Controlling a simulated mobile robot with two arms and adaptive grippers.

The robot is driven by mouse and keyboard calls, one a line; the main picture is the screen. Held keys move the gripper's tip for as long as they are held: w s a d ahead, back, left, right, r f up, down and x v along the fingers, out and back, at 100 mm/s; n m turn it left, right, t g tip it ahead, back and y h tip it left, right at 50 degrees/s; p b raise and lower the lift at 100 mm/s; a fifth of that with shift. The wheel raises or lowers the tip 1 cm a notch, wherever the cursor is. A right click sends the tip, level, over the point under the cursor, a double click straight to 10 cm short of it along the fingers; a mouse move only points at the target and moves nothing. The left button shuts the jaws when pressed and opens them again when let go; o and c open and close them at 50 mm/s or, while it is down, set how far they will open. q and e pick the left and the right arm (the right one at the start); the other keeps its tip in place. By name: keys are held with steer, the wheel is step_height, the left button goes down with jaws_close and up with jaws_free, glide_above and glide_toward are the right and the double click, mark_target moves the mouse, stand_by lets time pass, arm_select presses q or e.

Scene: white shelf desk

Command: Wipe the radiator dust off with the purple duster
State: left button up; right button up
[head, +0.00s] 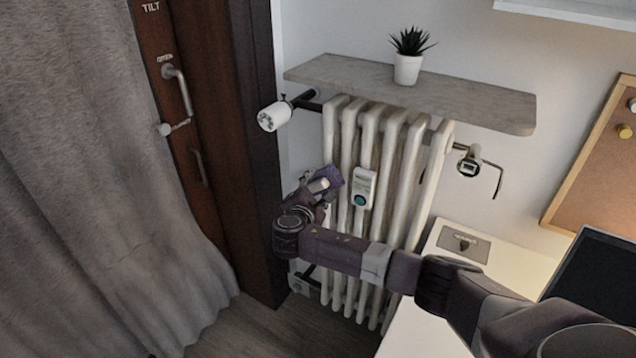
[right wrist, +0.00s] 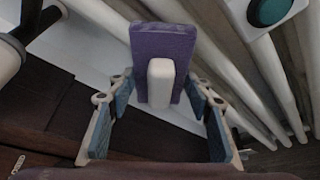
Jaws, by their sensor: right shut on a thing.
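The white ribbed radiator (head: 408,150) stands against the wall under a stone-look shelf. The purple duster (head: 332,178) is a flat block with a pale handle, and it is at the radiator's left ribs. My right gripper (head: 312,190) is shut on the duster's handle. In the right wrist view the duster (right wrist: 165,48) stands beyond the fingers of my right gripper (right wrist: 160,105), with its white handle between them. Its far face is hidden, so I cannot tell whether it touches the ribs. I cannot make out separate dust. My left gripper is not in view.
A white device with a teal button (head: 363,188) is fixed on the ribs right of the duster. A white valve knob (head: 273,116) juts out at the upper left. A potted plant (head: 407,68) stands on the shelf (head: 470,98). A white desk (head: 425,325) is at right.

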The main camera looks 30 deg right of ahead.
step_height(320, 180, down, 3)
steer(key=shift+f+b, duration=0.2)
steer(key=shift+b, duration=0.65)
steer(key=shift+f, duration=0.15)
steer(key=shift+r+p, duration=0.3)
steer(key=shift+p, duration=0.6)
steer(key=shift+d+r+p, duration=0.1)
steer(key=shift+r+p, duration=1.75)
steer(key=shift+p, duration=0.1)
step_height(320, 180, up, 4)
steer(key=p, duration=0.4)
steer(key=shift+r, duration=0.1)
arm_select(q)
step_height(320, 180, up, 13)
steer(key=p, duration=0.5)
arm_select(e)
step_height(320, 180, up, 5)
glide_above(318, 194)
steer(key=s, duration=0.2)
steer(key=shift+w+a, duration=0.25)
steer(key=shift+a, duration=0.05)
steer(key=shift+a+f+b, duration=0.1)
steer(key=shift+f+b, duration=1.3)
steer(key=shift+f, duration=0.8)
arm_select(q)
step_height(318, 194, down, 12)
steer(key=b, duration=0.9)
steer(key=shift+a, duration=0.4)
arm_select(e)
step_height(318, 194, down, 12)
